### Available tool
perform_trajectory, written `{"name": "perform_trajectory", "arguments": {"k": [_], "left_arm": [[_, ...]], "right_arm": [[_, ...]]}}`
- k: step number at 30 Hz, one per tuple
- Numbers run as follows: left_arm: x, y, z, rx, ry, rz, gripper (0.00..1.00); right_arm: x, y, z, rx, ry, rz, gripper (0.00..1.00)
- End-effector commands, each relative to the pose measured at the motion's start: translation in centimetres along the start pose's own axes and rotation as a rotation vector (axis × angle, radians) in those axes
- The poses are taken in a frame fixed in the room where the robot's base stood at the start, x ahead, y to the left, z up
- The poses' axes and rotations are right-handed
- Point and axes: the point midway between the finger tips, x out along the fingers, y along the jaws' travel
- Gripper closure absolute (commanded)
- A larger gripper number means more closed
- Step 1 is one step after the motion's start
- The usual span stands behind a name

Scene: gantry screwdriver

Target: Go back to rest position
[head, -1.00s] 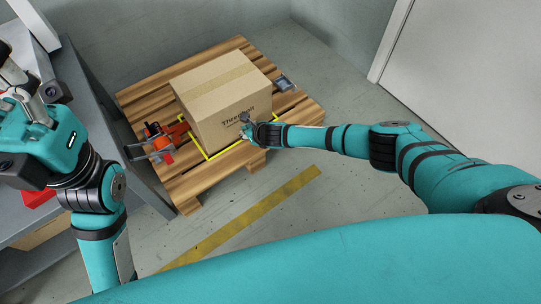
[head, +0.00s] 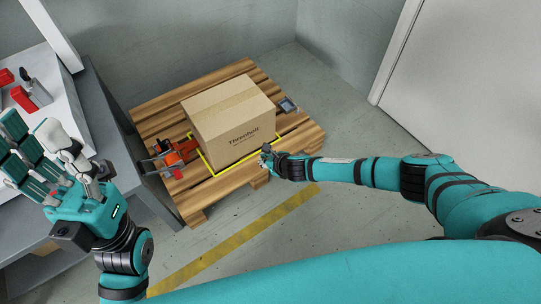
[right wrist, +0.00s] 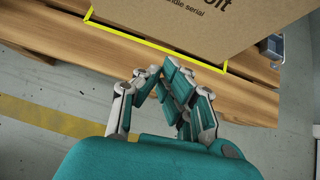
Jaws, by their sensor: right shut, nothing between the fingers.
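My right gripper (head: 267,152) is shut and empty. It hangs over the front edge of the wooden pallet, close in front of the cardboard box (head: 232,125) and apart from it. In the right wrist view its fingertips (right wrist: 160,72) meet, with the pallet boards and the box's lower edge beyond. My left gripper (head: 45,155) is raised at the left beside the grey bench, its fingers spread and nothing seen between them. The box stands upright on the pallet (head: 150,112) inside a yellow outline.
An orange tool (head: 178,155) lies on the pallet left of the box, and a small dark device (head: 287,105) lies right of it. A grey bench (head: 105,110) with red-and-black items stands at the left. Floor with a yellow stripe (head: 235,240) is clear in front.

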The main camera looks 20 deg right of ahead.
Motion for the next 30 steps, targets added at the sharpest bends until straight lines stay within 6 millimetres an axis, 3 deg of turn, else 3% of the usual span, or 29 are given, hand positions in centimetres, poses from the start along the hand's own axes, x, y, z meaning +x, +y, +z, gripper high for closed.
{"name": "perform_trajectory", "arguments": {"k": [1,6,17,20,23,27,30], "left_arm": [[0.7,0.0,-0.3,-0.002,-0.012,-0.005,0.60],[1.5,0.0,-0.6,-0.002,-0.013,-0.006,0.60],[1.7,0.0,-0.6,-0.002,-0.012,-0.006,0.60],[1.7,0.0,-0.6,-0.002,-0.012,-0.006,0.60],[1.7,0.0,-0.6,-0.002,-0.011,-0.006,0.60],[1.7,0.0,-0.6,-0.002,-0.011,-0.006,0.60],[1.7,0.0,-0.6,-0.002,-0.012,-0.006,0.60]], "right_arm": [[-1.5,-0.1,0.4,0.000,0.001,0.000,1.00],[-3.4,0.0,0.2,0.001,0.000,0.000,1.00],[-3.9,0.7,0.1,0.017,-0.006,0.015,1.00],[-4.2,3.7,0.8,0.098,-0.029,0.087,1.00],[-5.5,9.2,2.5,0.265,-0.069,0.230,1.00],[-9.5,17.9,7.1,0.598,-0.132,0.508,1.00],[-13.9,22.6,11.3,0.851,-0.168,0.731,1.00]]}}
